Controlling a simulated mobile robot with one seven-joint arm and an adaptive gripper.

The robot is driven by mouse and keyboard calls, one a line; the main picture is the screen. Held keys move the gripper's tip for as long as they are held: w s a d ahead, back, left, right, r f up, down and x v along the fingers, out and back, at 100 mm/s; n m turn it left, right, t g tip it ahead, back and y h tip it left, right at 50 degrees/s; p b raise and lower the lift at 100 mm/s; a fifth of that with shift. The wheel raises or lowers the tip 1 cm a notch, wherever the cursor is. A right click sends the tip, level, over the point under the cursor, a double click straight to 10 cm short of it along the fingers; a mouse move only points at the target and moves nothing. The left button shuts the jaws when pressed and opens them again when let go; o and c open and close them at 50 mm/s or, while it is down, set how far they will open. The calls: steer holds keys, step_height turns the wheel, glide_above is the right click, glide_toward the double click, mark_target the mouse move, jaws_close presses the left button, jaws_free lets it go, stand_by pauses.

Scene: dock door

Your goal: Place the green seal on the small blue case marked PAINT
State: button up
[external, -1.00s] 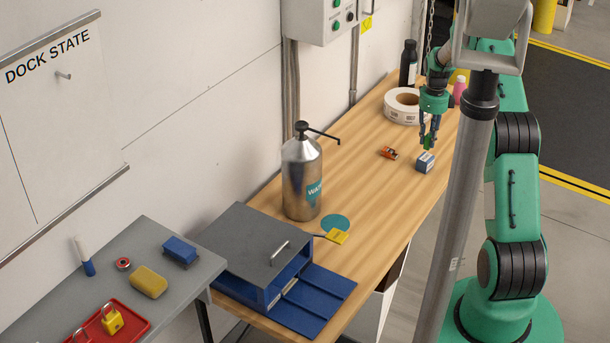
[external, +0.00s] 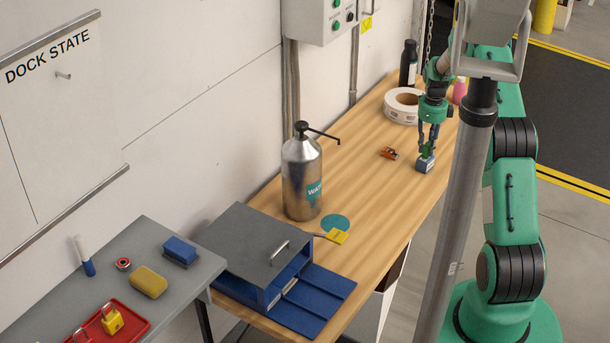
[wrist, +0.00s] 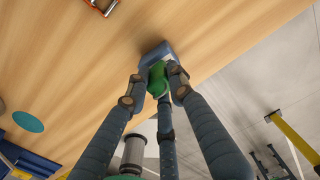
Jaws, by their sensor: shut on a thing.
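The green seal (wrist: 157,78) is between the fingers of my gripper (wrist: 160,80) in the wrist view. It also shows as a small green spot in the external view (external: 425,149). My gripper is shut on the seal and points down at the small blue case (external: 425,164). The case sits on the wooden bench near its right edge, and in the wrist view its blue-grey top (wrist: 155,54) is right at the seal. The seal is at or just above the case top; I cannot tell whether they touch. The marking on the case is too small to read.
An orange item (external: 388,153) lies left of the case. A white tape roll (external: 402,106), a black bottle (external: 408,63) and a pink bottle (external: 460,91) stand behind. A metal dispenser (external: 301,178) stands further left. The bench between is clear.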

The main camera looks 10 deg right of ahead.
mark_target(428, 144)
steer(key=o, duration=0.9)
steer(key=shift+f, duration=0.1)
steer(key=shift+o, duration=0.2)
step_height(428, 144, up, 12)
steer(key=p, duration=0.2)
steer(key=shift+r+p, duration=0.2)
steer(key=shift+p, duration=0.2)
